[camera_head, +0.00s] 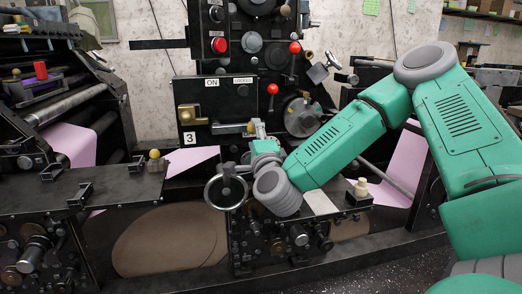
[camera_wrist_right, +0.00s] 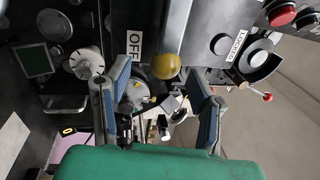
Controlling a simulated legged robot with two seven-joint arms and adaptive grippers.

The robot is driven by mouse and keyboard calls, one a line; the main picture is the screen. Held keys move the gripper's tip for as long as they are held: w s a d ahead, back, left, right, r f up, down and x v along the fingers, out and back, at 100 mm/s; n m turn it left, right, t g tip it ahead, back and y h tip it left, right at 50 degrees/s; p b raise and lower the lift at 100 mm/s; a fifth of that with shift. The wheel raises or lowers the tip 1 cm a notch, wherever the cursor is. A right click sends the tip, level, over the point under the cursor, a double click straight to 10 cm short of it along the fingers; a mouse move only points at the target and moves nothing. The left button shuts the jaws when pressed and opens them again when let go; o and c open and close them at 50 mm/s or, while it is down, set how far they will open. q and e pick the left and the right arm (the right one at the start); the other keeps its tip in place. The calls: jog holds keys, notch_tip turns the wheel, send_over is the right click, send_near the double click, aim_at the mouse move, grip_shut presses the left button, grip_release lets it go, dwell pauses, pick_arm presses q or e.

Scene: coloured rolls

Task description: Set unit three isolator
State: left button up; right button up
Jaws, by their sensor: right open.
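The unit three panel (camera_head: 215,103) is black, with a "3" plate (camera_head: 190,139), an "ON" label (camera_head: 211,82) and a "LOCKED" label (camera_head: 243,80). A brass handle (camera_head: 188,114) is on its left side. A metal lever (camera_head: 228,128) lies level and points right; its yellow ball knob (camera_wrist_right: 165,65) shows in the right wrist view, close to an "OFF" label (camera_wrist_right: 134,43). My right gripper (camera_head: 255,131) is at the lever's right end. Its fingers (camera_wrist_right: 158,78) are open, and the knob appears between or just beyond the tips; contact cannot be told. My left gripper is not in view.
A handwheel (camera_head: 226,191) stands below the panel, close to my right wrist. Red-knobbed levers (camera_head: 272,89) and a round dial housing (camera_head: 302,117) are to the right. A black bench with a brass ball (camera_head: 154,154) is at the left. Pink sheets (camera_head: 190,159) run through the machine.

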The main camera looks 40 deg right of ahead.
jog(key=v, duration=0.8)
jog(key=shift+s, duration=0.35)
jog(key=shift+a+f, duration=0.1)
jog(key=shift+f, duration=0.05)
